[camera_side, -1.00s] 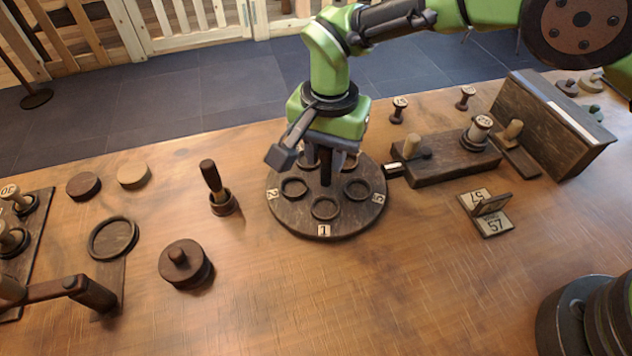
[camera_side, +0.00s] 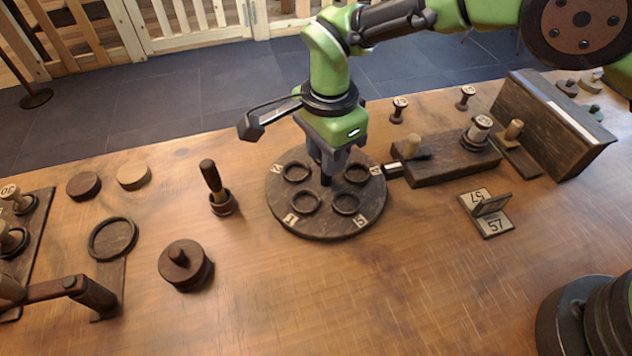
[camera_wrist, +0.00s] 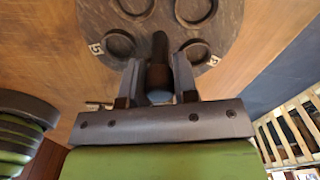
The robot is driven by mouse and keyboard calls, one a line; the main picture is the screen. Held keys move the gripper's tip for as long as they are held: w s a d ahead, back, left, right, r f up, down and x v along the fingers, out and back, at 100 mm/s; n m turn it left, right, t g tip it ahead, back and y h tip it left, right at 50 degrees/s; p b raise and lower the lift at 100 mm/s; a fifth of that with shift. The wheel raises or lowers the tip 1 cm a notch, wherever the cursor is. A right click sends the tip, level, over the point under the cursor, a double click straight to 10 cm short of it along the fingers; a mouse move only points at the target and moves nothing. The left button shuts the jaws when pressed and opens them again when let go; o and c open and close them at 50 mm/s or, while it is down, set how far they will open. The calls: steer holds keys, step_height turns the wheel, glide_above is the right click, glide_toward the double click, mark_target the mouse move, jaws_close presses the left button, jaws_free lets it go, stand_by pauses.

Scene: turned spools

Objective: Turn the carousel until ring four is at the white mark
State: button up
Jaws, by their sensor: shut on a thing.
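The carousel (camera_side: 325,226) is a round dark disc with ring-shaped seats around a dark centre post (camera_wrist: 160,48). My gripper (camera_side: 327,172) points down over the middle and is shut on the post; the wrist view shows a finger on each side. The white mark (camera_side: 394,167) is on a dark pointer at the disc's right edge. A label (camera_side: 376,170) lies right beside the mark, too small to read surely. Label 5 (camera_side: 359,219) is at front right, label 1 (camera_side: 290,219) at front left, label 2 (camera_side: 277,170) at back left. The back rim is partly hidden by my gripper.
A dark block (camera_side: 446,163) with a spool stands close right of the carousel. A cup with a dark peg (camera_side: 212,185) stands left. A lidded round piece (camera_side: 184,264) is front left, a folded 57 card (camera_side: 487,214) front right.

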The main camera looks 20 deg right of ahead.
steer(key=o, duration=0.8)
steer(key=shift+r, duration=3.55)
jaws_close()
steer(key=shift+r, duration=1.95)
